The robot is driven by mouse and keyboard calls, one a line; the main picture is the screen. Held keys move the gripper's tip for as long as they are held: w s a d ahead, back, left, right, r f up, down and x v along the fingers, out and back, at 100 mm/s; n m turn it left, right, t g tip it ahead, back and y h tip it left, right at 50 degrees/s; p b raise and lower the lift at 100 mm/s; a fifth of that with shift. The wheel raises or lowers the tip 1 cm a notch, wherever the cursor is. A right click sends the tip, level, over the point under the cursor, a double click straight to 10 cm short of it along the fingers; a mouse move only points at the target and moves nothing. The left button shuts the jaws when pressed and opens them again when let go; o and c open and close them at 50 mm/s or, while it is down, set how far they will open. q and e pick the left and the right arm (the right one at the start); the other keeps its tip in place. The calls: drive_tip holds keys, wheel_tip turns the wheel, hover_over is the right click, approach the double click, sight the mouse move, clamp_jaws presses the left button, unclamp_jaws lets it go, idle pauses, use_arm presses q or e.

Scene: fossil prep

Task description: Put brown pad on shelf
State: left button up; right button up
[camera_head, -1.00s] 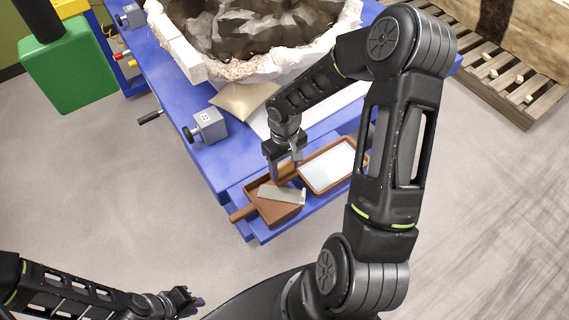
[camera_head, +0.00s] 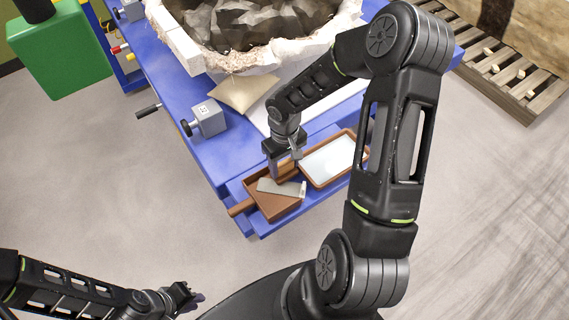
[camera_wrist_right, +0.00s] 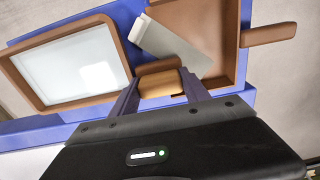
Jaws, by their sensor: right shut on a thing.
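A small brown block (camera_wrist_right: 160,82), which looks like the brown pad, is between the fingers of my right gripper (camera_wrist_right: 160,94). In the head view, my right gripper (camera_head: 284,164) points down at the back edge of the brown dustpan-like tray (camera_head: 274,207), and its fingers partly hide the block. I cannot tell whether the block touches the tray. The blue shelf (camera_head: 318,201) is the low ledge under the tray at the table's side. My left gripper (camera_head: 184,296) is low at the left, far from the shelf, and its finger gap is unclear.
A grey flat scraper (camera_head: 281,187) lies across the brown tray. A brown-framed tray with a pale inside (camera_head: 327,158) sits beside it on the right. A beige cushion (camera_head: 243,93), a grey clamp (camera_head: 208,119) and a large plaster-rimmed rock (camera_head: 250,62) are on the blue table (camera_head: 181,92).

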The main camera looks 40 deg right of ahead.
sight(284, 164)
drive_tip(key=o, duration=1.6)
wheel_tip(284, 164, up, 8)
drive_tip(key=shift+f, duration=0.15)
